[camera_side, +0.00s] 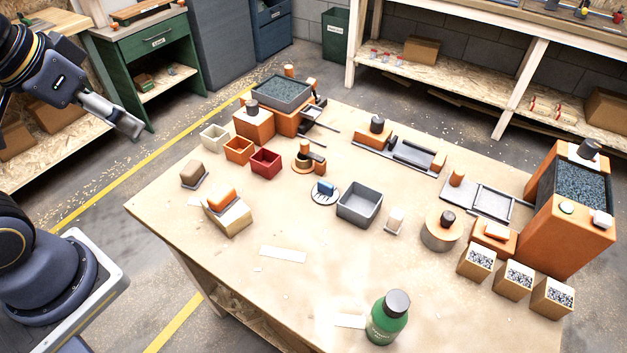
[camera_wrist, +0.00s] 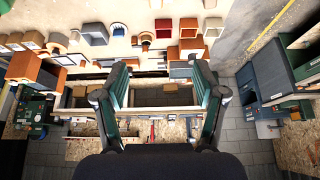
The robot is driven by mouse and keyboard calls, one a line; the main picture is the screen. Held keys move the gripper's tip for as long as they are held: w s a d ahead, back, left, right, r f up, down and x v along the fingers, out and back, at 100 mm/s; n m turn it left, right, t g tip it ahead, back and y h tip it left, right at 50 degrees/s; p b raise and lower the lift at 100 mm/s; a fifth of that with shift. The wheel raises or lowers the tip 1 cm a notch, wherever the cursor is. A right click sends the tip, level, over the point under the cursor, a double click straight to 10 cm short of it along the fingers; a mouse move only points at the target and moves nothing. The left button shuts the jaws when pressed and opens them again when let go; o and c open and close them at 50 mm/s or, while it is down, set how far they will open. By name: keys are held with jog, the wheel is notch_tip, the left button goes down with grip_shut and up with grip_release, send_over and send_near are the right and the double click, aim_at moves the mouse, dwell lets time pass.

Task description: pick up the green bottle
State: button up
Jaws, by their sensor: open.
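The green bottle (camera_side: 387,322) has a dark grey cap and stands upright near the front edge of the wooden table (camera_side: 275,285) in the side view. A white label shows on its side. I cannot make it out in the wrist view. My gripper (camera_side: 130,126) is at the upper left of the side view, raised and away from the table, far from the bottle. In the wrist view my gripper (camera_wrist: 160,75) shows two fingers spread apart with nothing between them.
A grey open box (camera_side: 359,204) stands mid-table, with small coloured bins, including a red one (camera_side: 265,162), behind it. Several speckle-topped boxes (camera_side: 513,279) and a large orange hopper (camera_side: 568,225) stand at the right. The tabletop left of the bottle is mostly clear, with flat white labels (camera_side: 283,254).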

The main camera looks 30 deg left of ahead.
jog(key=shift+c, duration=0.2)
dwell(0.6)
jog(key=w+d+r+n+g, duration=0.1)
jog(key=w+d+r, duration=0.6)
jog(key=w+r, duration=0.3)
jog(key=m+g, duration=0.5)
jog(key=m, duration=0.1)
send_over(398, 301)
notch_tip(398, 301, down, 16)
jog(key=f, duration=1)
jog(key=shift+w+a+f, duration=0.1)
jog(key=shift+a+f, duration=0.05)
jog(key=shift+a, duration=0.15)
jog(key=shift+d+f, duration=0.15)
jog(key=shift+f, duration=1.4)
jog(key=shift+d+f, duration=0.1)
jog(key=shift+f, duration=1.4)
